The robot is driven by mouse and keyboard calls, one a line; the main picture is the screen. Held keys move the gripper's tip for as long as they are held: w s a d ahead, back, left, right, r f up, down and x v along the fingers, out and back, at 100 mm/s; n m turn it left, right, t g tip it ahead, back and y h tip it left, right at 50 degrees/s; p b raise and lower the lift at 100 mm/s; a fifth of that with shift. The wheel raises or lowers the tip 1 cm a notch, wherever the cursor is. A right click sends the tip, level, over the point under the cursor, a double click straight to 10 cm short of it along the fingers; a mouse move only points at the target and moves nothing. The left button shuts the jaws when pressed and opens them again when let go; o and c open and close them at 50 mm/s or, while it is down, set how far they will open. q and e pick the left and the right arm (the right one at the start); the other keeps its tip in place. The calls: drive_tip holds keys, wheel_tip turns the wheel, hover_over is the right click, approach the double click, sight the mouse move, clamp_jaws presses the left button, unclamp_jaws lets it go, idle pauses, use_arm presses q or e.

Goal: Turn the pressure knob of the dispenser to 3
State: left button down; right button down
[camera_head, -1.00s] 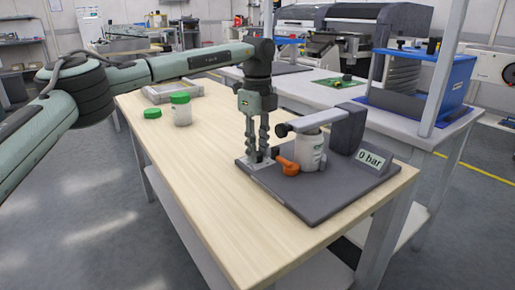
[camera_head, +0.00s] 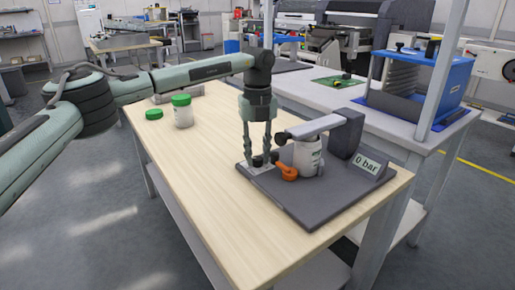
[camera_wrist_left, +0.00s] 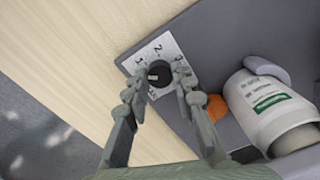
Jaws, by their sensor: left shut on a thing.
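The dispenser stands on a dark grey base plate (camera_head: 318,205) at the table's right end. Its round black pressure knob (camera_wrist_left: 159,69) sits on a light scale plate (camera_wrist_left: 178,50) with 1, 2 and 3 readable; a lower mark is partly hidden. A pale mark on the knob faces the left finger in the wrist view. The dispenser's sign (camera_head: 367,164) reads "0 bar". My left gripper (camera_head: 264,160) points straight down, its fingers shut on the knob from both sides; it also shows in the left wrist view (camera_wrist_left: 161,82). My right gripper is out of view.
An orange lever (camera_head: 289,173) and a white labelled bottle (camera_head: 307,157) stand close beside the gripper, under the dispenser's grey arm (camera_head: 316,126). A green-capped jar (camera_head: 182,115) and a loose green lid (camera_head: 154,114) are farther left. The table's front middle is clear.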

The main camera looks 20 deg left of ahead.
use_arm(q)
drive_tip(key=m+p, duration=0.1)
drive_tip(key=m, duration=0.2)
drive_tip(key=shift+r, duration=0.1)
drive_tip(key=m+p, duration=0.1)
drive_tip(key=m, duration=0.1)
drive_tip(key=shift+m, duration=0.3)
drive_tip(key=m+p, duration=0.1)
drive_tip(key=m, duration=0.2)
drive_tip(key=shift+m, duration=0.3)
drive_tip(key=m, duration=0.3)
drive_tip(key=shift+m, duration=0.3)
drive_tip(key=m, duration=0.2)
drive_tip(key=shift+m+p, duration=0.35)
drive_tip(key=shift+m, duration=0.05)
drive_tip(key=m, duration=0.9)
drive_tip(key=shift+m, duration=1.9)
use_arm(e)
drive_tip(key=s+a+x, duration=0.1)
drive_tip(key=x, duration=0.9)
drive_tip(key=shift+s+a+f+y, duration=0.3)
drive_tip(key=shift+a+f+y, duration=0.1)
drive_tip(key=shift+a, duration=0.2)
